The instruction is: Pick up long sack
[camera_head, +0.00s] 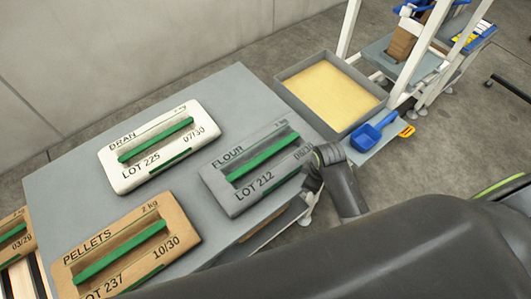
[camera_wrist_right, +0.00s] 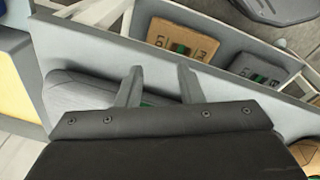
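Three sacks with green handles lie flat on the grey table (camera_head: 225,92): a white BRAN sack (camera_head: 121,181), a grey FLOUR sack (camera_head: 222,186) and a brown PELLETS sack (camera_head: 185,238). None is labelled long, so I cannot tell which one is meant. In the right wrist view my right gripper (camera_wrist_right: 158,84) has its fingers apart, over or beside a grey sack (camera_wrist_right: 72,92). A bit of green shows between the fingers. The black palm hides much of that sack. In the head view the right gripper's fingers do not show. My left gripper is not in view.
A grey bin of yellow grain (camera_head: 330,92) stands behind the table, beside a blue scoop (camera_head: 372,133) and a white frame (camera_head: 425,55). Another brown sack (camera_head: 12,240) lies at far left.

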